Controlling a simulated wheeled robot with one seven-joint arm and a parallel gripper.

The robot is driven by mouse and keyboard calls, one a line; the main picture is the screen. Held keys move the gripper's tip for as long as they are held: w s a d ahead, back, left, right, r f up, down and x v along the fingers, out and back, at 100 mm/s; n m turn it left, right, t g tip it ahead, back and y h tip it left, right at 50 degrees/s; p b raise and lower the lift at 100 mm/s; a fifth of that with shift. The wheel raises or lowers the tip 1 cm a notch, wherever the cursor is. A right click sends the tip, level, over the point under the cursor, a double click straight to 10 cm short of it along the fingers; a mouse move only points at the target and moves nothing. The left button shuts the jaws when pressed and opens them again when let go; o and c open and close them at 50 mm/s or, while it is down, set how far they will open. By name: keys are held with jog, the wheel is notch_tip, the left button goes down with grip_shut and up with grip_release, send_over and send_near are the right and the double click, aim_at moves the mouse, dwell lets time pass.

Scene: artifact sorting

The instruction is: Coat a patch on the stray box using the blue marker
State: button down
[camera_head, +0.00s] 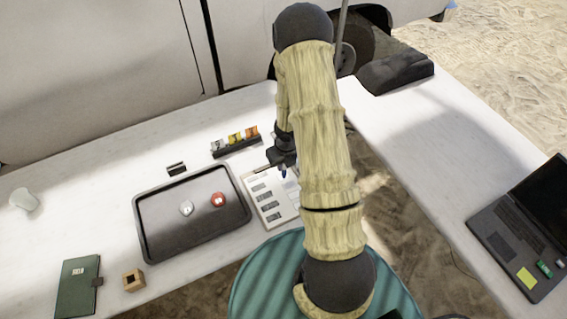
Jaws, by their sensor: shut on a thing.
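My gripper (283,160) is above the far end of a white sheet or board (286,213) at the table's front edge. A small dark blue tip, likely the blue marker (283,174), points down from the jaws, which are shut on it. I cannot tell whether the tip touches the sheet. The sheet carries a column of several dark rectangular marks, and my forearm hides its right side. No thing is clearly the stray box; a small wooden block with a dark opening (133,281) stands at the front left.
A dark tray (148,243) holds a red round piece (218,199) and a pale one (186,208). A black rack (237,148) with coloured tags stands behind. A green notebook (77,287), a glass (23,199) and a laptop (510,250) lie farther out. The right table is mostly clear.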

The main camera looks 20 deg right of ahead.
aim_at(283, 176)
notch_tip(283, 176, down, 4)
jog(key=b, duration=0.3)
jog(key=shift+w+r, duration=0.1)
jog(key=shift+w, duration=0.05)
jog(key=shift+s+a+f+b, duration=0.1)
jog(key=shift+s+f+b, duration=0.1)
jog(key=shift+f+b, duration=1.2)
jog(key=shift+b, duration=0.1)
jog(key=shift+d+f, duration=0.2)
jog(key=shift+d+r+p, duration=0.25)
jog(key=shift+d+p, duration=0.05)
jog(key=shift+p, duration=0.05)
jog(key=shift+d+f+p, duration=0.25)
jog(key=shift+d+p, duration=0.1)
jog(key=shift+d, duration=0.45)
jog(key=shift+w+d+p, duration=0.1)
jog(key=shift+d+p, duration=0.3)
jog(key=shift+d, duration=0.35)
jog(key=shift+f+b, duration=0.2)
jog(key=shift+b, duration=0.2)
jog(key=shift+a+r, duration=0.15)
jog(key=shift+a, duration=0.15)
jog(key=shift+a+b, duration=0.9)
jog(key=shift+a, duration=0.85)
notch_tip(283, 176, up, 8)
jog(key=p, duration=0.8)
jog(key=shift+d, duration=0.1)
